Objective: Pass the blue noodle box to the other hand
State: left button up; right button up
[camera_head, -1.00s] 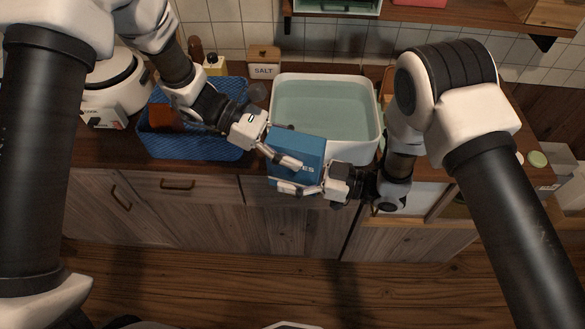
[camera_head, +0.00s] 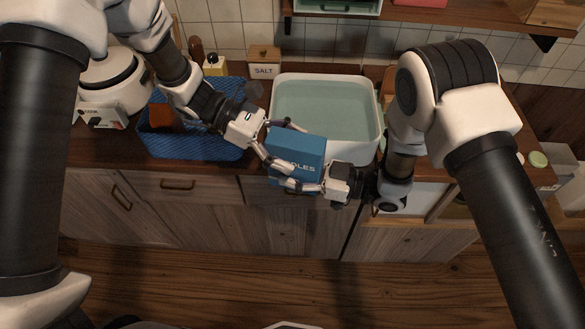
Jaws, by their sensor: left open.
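The blue noodle box (camera_head: 308,148) is held up in front of the basin, with part of its white lettering showing. My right gripper (camera_head: 305,186) comes from the right and is shut on the lower part of the box, one finger across its front; its other finger is hidden behind the box. My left gripper (camera_head: 289,148) is at the box's left side with its fingers spread open, one in front of the box and one behind its top edge. I cannot tell whether these fingers touch it.
A white basin of water (camera_head: 378,125) stands on the counter behind the box. A blue basket (camera_head: 185,147) is at the left below my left arm, near a white cooker (camera_head: 112,92). A salt box (camera_head: 264,63) stands at the back. Cabinet fronts and open floor lie below.

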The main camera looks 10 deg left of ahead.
pick_arm(q)
jog(key=v, duration=1.1)
jog(key=s+a+f+m+t+y, duration=0.2)
jog(key=a+f+m+y, duration=0.3)
jog(key=f, duration=0.5)
jog(key=s+a+f+m+t+y, duration=0.1)
jog(key=a+f+m+t+y, duration=0.15)
jog(key=a+f+y, duration=0.65)
jog(key=s+d+f+m, duration=0.2)
jog(key=s+f, duration=0.2)
jog(key=s, duration=0.2)
jog(key=s+d+f+m+g, duration=0.1)
jog(key=s+d+f+m, duration=0.1)
jog(key=s, duration=0.5)
jog(key=s+d+f+m+g+h, duration=0.1)
jog(key=s+d+f+m, duration=0.1)
jog(key=s+f+m, duration=0.2)
notch_tip(320, 180, down, 2)
jog(key=s, duration=0.2)
jog(key=shift+s+f, duration=0.15)
jog(key=shift+s, duration=0.2)
